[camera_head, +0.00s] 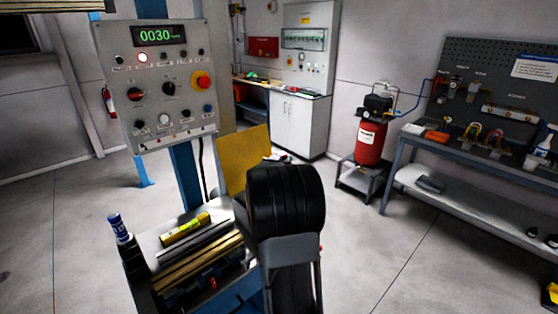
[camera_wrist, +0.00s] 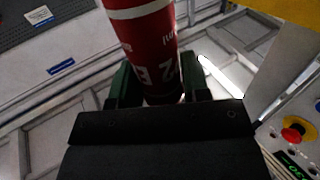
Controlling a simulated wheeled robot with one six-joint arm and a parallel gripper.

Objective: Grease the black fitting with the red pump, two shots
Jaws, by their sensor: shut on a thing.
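The red pump (camera_wrist: 150,45) is a red cylinder with white lettering and a pale band near the top of the wrist view. The two green fingers of my gripper (camera_wrist: 158,86) are on either side of it, shut on its lower part. The pump's upper end runs out of the picture. I cannot pick out the black fitting in either view.
A control panel (camera_head: 168,95) reading 0030 stands at left. Below it are a yellow tube (camera_head: 184,228), metal bars (camera_head: 200,262) and a blue-capped bottle (camera_head: 119,228). A red compressor (camera_head: 369,143) and workbench (camera_head: 455,155) stand right. The floor (camera_head: 420,250) at lower right is mostly clear.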

